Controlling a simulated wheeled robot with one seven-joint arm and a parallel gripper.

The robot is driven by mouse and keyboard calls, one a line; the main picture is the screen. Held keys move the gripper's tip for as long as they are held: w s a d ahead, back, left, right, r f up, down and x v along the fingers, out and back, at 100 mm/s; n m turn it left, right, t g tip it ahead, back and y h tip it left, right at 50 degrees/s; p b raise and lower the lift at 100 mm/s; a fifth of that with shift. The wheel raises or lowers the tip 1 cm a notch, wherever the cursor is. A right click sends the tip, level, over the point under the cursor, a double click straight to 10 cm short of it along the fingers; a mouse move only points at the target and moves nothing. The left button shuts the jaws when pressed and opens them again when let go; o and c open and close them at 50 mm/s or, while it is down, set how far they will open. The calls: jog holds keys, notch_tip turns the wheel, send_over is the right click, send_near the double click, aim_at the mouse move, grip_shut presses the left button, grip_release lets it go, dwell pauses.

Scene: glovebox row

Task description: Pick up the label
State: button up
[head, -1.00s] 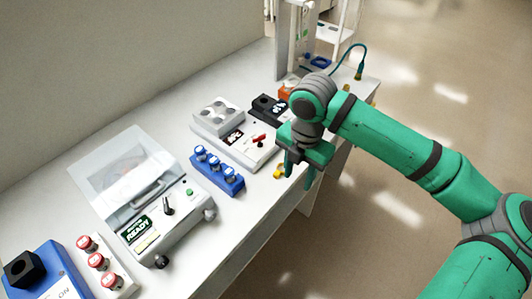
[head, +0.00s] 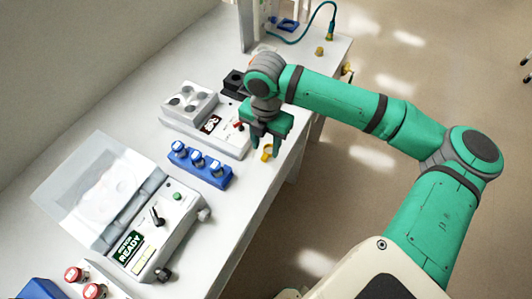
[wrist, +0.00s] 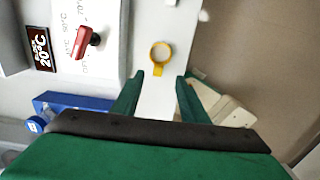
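A small yellow ring with a short tab (wrist: 160,55) lies on the white bench near its front edge; the head view shows it too (head: 266,154). I cannot tell whether this ring is the label; no other loose label is clear. My gripper (wrist: 158,88) has its two green fingers apart with nothing between them. In the wrist view the ring lies just beyond the fingertips, in line with the gap. In the head view my gripper (head: 266,143) points down above the bench at the ring, partly hiding it.
A white heater block (head: 210,127) with a red knob (wrist: 83,40) stands left of the ring. A blue vial rack (head: 202,168) and a lidded machine reading READY (head: 178,218) stand nearer. The bench edge drops to open floor on the right.

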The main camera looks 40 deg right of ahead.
aim_at(265, 156)
jog(key=f, duration=0.5)
jog(key=shift+w, duration=0.25)
jog(key=shift+c, duration=0.2)
grip_shut()
